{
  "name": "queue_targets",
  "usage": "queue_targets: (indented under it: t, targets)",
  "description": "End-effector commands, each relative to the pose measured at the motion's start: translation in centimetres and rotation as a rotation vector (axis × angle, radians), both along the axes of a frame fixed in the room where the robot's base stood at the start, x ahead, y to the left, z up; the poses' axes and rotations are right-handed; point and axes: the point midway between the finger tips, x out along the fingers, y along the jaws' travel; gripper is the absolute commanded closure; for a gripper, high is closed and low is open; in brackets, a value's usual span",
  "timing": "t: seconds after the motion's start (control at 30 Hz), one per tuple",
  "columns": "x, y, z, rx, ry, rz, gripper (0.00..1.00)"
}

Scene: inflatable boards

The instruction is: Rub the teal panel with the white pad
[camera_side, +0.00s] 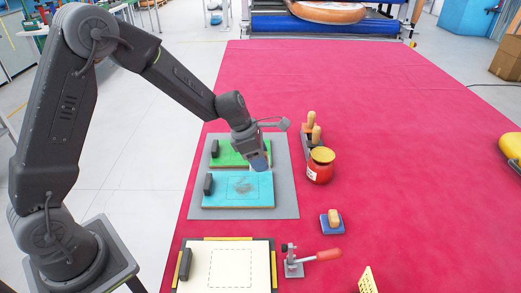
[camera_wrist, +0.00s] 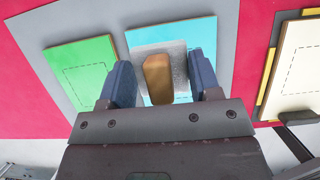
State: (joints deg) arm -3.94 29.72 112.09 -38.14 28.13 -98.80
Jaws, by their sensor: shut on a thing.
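The teal panel (camera_side: 225,195) lies on a grey mat (camera_side: 285,205), with a grey smudge inside its dashed outline. It also shows in the wrist view (camera_wrist: 150,42). My gripper (camera_side: 260,165) is over the panel's far right part in the side view. In the wrist view its dark blue fingers (camera_wrist: 162,82) are on either side of a wooden handle, shut on the white pad (camera_wrist: 175,55), which looks speckled grey. The pad overlaps the teal panel in that view; the fingers mostly hide it in the side view. I cannot tell whether it touches the panel.
A green panel (camera_side: 230,153) lies just behind the teal one. A red jar (camera_side: 320,170), handled tools (camera_side: 311,123) and a blue pad (camera_side: 332,226) stand to the right. A cream panel (camera_side: 230,270) and red-handled clamp (camera_side: 295,265) are in front. The red table's right side is largely clear.

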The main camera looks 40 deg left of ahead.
Motion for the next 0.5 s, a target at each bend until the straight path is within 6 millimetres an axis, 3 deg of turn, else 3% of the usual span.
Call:
queue_targets:
  t: [0.5]
  targets:
    - [-0.1,0.0,-4.6,0.001,0.005,0.000,0.65]
